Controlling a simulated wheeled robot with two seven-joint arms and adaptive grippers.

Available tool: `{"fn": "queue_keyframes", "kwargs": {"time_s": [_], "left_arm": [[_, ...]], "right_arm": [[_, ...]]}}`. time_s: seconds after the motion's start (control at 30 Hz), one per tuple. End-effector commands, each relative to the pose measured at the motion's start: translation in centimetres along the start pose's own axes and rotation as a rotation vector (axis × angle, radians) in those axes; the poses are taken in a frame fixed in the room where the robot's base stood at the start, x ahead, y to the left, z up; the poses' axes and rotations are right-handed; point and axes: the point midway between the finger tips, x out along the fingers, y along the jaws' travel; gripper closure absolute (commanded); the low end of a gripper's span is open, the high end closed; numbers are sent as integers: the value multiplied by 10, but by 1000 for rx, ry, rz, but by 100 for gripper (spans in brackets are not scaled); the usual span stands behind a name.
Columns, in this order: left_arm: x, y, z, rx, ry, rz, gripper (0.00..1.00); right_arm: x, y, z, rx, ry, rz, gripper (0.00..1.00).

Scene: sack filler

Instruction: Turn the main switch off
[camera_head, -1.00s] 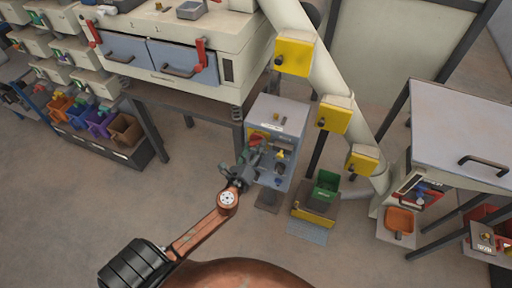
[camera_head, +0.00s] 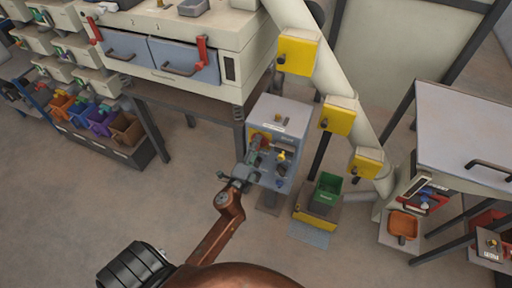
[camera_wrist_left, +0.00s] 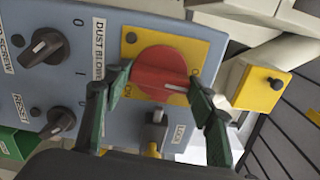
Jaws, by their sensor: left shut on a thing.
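The main switch is a large red rotary knob (camera_wrist_left: 160,72) on a yellow plate. It is on the grey-blue control box (camera_head: 278,110); its red also shows in the head view (camera_head: 262,138). The white mark on the knob points to the right in the wrist view. My left gripper (camera_wrist_left: 158,82) is shut on the knob, one dark green finger on each side of it. In the head view the left gripper (camera_head: 253,156) is at the box's front and partly covers the knob. My right gripper is not in view.
Close to the knob are a lock (camera_wrist_left: 156,132) and two dark rotary knobs, one labelled RESET (camera_wrist_left: 58,122). A green bin (camera_head: 326,190) stands right of the box. Yellow boxes (camera_head: 338,116) sit along the sloping pipe.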

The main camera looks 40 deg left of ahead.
Motion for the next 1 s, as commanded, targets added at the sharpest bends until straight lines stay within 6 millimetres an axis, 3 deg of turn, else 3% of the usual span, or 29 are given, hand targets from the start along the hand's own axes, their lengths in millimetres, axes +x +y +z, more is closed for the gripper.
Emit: {"fn": "queue_keyframes", "kwargs": {"time_s": [0.77, 0.8, 1.0], "left_arm": [[0, 0, 1, -97, -3, 1, 72], [0, 0, 1, -97, -3, 1, 45], [0, 0, 1, -95, -1, 0, 32]], "right_arm": [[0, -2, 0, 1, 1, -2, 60], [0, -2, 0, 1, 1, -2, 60], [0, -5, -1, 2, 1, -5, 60]]}}
